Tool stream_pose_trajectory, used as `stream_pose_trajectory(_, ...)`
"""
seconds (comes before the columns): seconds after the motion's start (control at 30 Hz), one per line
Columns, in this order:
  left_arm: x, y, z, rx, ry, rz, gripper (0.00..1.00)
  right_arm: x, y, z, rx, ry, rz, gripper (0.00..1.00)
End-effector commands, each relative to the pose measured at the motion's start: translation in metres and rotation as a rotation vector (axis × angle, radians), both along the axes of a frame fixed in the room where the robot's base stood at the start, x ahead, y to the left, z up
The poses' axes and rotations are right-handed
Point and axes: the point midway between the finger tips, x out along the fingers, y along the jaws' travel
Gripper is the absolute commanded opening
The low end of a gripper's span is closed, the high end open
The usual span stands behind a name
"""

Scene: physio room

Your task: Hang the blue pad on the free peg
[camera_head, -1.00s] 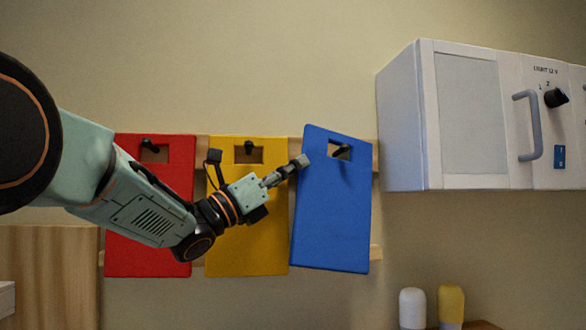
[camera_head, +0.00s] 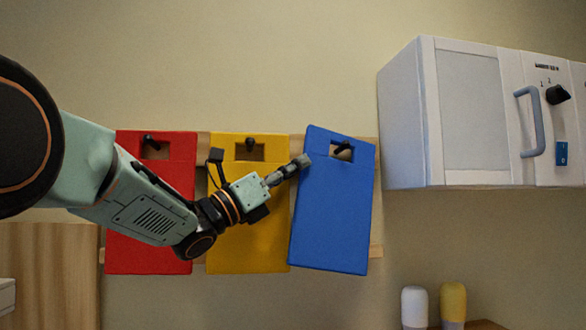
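The blue pad (camera_head: 332,215) is at the right of the rail, tilted with its top leaning right. A dark peg (camera_head: 343,148) shows in the slot near its top; whether the pad's weight rests on it I cannot tell. My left gripper (camera_head: 302,161) is at the pad's upper left edge, one finger across its front face. It looks shut on that edge; the other finger is hidden. My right gripper is not in view.
A red pad (camera_head: 148,255) and a yellow pad (camera_head: 248,255) hang to the left on pegs, partly behind my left arm. A white cabinet (camera_head: 470,110) with a handle stands close on the right. Two bottles (camera_head: 414,306) (camera_head: 453,303) stand below.

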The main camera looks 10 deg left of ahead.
Motion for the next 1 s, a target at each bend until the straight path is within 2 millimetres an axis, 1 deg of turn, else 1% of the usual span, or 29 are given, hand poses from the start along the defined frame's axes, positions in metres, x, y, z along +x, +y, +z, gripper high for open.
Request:
stream_pose_trajectory(0.03,0.000,0.000,0.000,-0.001,-0.001,-0.001,0.25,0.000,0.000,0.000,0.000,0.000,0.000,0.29)
stream_pose_trajectory(0.2,0.000,0.000,0.001,0.000,-0.002,0.000,0.39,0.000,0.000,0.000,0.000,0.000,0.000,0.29)
stream_pose_trajectory(0.27,0.000,0.000,0.001,0.000,-0.002,0.000,0.43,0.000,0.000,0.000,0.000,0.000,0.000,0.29)
stream_pose_trajectory(0.67,-0.001,0.002,-0.001,0.000,0.001,0.001,0.43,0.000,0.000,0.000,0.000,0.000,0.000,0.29)
stream_pose_trajectory(0.77,-0.007,0.010,-0.005,-0.003,0.002,0.002,0.43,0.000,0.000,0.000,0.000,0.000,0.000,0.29)
stream_pose_trajectory(0.87,-0.016,0.020,-0.013,-0.004,0.002,0.001,0.43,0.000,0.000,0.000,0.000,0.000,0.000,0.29)
stream_pose_trajectory(1.0,-0.033,0.041,-0.027,-0.006,0.002,0.001,0.43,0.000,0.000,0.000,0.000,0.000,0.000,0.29)
